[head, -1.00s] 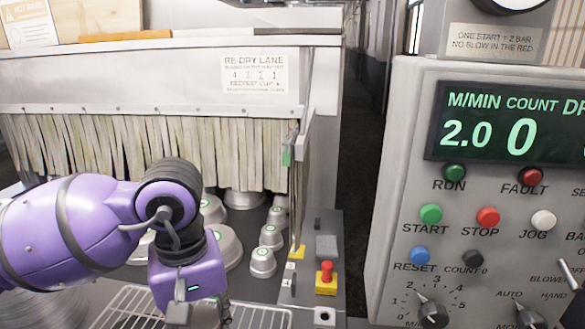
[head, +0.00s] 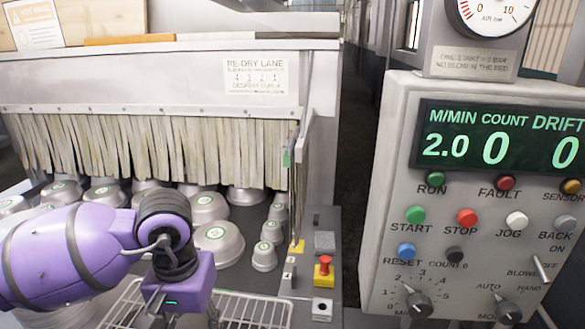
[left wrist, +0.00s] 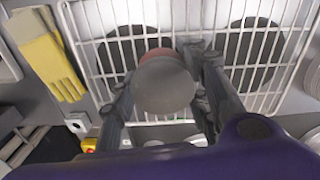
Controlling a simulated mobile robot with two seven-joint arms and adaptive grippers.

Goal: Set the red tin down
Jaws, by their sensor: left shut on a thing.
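My left gripper (left wrist: 165,72) is shut on a round tin (left wrist: 165,88) in the left wrist view. The tin shows a grey round face, with a reddish part (left wrist: 157,54) behind its top edge. It is in front of a white wire rack (left wrist: 180,117); I cannot tell whether it touches the rack. In the head view my left arm comes in from the left and the gripper is low, over the wire rack (head: 250,308). The tin cannot be made out there. My right gripper is not in view.
Two dark round shapes (left wrist: 250,52) show behind the rack wires. Yellow gloves (left wrist: 48,58) lie beside the rack. Several upturned grey pans (head: 218,240) stand before the strip curtain (head: 200,150). A red button (head: 326,264) and a control panel (head: 400,180) are at the right.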

